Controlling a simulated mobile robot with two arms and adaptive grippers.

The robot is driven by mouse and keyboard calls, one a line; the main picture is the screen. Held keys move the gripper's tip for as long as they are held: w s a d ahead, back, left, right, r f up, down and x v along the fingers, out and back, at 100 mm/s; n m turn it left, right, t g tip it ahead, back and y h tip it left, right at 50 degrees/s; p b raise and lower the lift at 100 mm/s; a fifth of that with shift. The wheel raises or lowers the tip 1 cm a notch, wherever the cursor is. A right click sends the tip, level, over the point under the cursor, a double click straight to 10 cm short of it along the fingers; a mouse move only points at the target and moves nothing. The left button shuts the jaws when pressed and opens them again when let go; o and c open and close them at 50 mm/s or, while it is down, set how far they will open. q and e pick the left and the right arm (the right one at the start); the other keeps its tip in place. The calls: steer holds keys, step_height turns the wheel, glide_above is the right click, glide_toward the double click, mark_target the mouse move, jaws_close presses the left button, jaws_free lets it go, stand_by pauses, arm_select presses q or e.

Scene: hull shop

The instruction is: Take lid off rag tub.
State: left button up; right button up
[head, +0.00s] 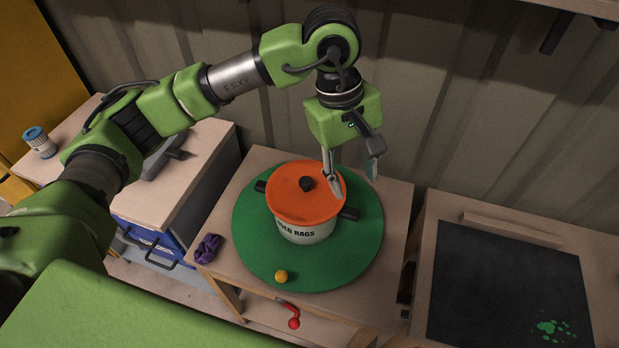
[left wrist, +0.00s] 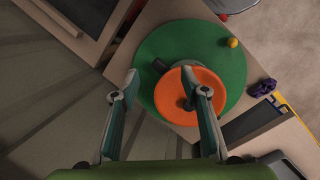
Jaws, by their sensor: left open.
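The rag tub (head: 303,233) is a pale pot with dark side handles and lettering that reads in part "RAGS". It stands upright on a round green mat (head: 262,258). Its orange lid (head: 290,205) with a black knob (head: 306,184) sits on top. My left gripper (head: 354,182) is open above the right rear part of the lid, its fingers pointing down. In the left wrist view the open fingers (left wrist: 158,92) show, with one finger overlapping the lid (left wrist: 205,82) and its knob (left wrist: 187,104). I cannot tell whether that finger touches the lid. My right gripper is not in view.
A yellow ball (head: 281,276) lies on the mat's front edge, and a purple cloth (head: 207,249) lies left of the mat. A red-handled object (head: 292,319) is below the table front. A dark board (head: 510,290) lies at right. The corrugated wall (head: 440,110) stands close behind.

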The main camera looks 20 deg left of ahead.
arm_select(q)
steer(key=w+a+r+t+y, duration=0.1)
steer(key=w+a+r+y, duration=0.2)
steer(key=a, duration=0.5)
steer(key=p, duration=0.2)
glide_above(306, 181)
steer(key=d, duration=0.1)
steer(key=f, duration=0.7)
steer(key=shift+s+d+f, duration=0.15)
steer(key=shift+s+f, duration=0.15)
steer(key=shift+f, duration=0.1)
steer(key=shift+w+f+y, duration=0.1)
steer(key=shift+f+y, duration=0.2)
steer(key=shift+f, duration=0.6)
steer(key=f+p, duration=0.1)
steer(key=a+f+p, duration=0.1)
steer(key=f, duration=0.1)
steer(key=shift+a+f, duration=0.15)
steer(key=shift+f, duration=0.1)
steer(key=shift+w+f, duration=0.15)
steer(key=shift+f, duration=0.3)
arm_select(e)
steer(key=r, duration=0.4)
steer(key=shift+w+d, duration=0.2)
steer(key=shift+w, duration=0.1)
arm_select(q)
steer(key=shift+c, duration=0.3)
